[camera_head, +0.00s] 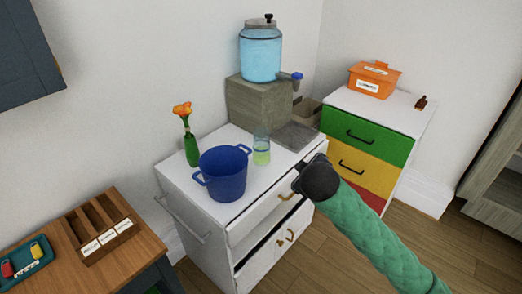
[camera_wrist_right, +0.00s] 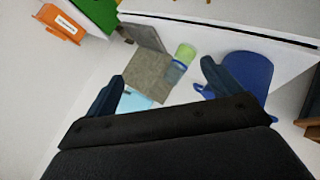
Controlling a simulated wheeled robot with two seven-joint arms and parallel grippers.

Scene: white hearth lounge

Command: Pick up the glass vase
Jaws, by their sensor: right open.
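A small clear glass vessel with a yellow-green lower part (camera_head: 261,150) stands upright on the white cabinet, just right of the blue pot. It also shows in the right wrist view (camera_wrist_right: 181,60), between and beyond the fingers. A green vase (camera_head: 192,151) with orange flowers stands behind the pot at the left; I cannot tell which one is the named vase. My right gripper (camera_head: 316,178) is at the cabinet's front right. In the wrist view its two dark blue fingers (camera_wrist_right: 162,72) are wide apart, with nothing between them. My left gripper is not in view.
The blue two-handled pot (camera_head: 224,173) stands close beside the glass vessel. A drink dispenser (camera_head: 261,52) sits on a grey block (camera_head: 256,104) behind. A coloured drawer unit (camera_head: 362,140) holds an orange box (camera_head: 375,80). A wooden table (camera_head: 138,245) is lower left.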

